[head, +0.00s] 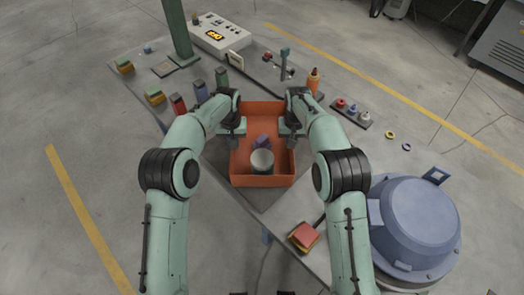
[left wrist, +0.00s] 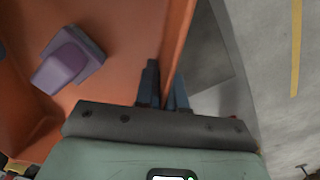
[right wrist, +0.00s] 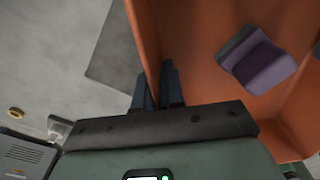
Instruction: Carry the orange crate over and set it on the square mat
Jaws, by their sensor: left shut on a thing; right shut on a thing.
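The orange crate (head: 262,181) is in the middle of the head view, with a purple block (head: 262,141) and a pale grey cylinder (head: 262,161) inside. My left gripper (head: 236,138) is shut on its left wall and my right gripper (head: 291,138) on its right wall. In the left wrist view the fingers (left wrist: 164,88) straddle the orange wall; the right wrist view shows the same grip (right wrist: 157,88). The dark square mat (head: 264,202) shows below and around the crate, its middle hidden. I cannot tell whether the crate touches it.
A green post (head: 178,30), a control box (head: 220,35) and several small coloured items stand along the table's back and left. An orange bottle (head: 313,80) and a small tray (head: 350,112) are back right. A red block (head: 304,235) lies front right, near a large blue drum (head: 415,220).

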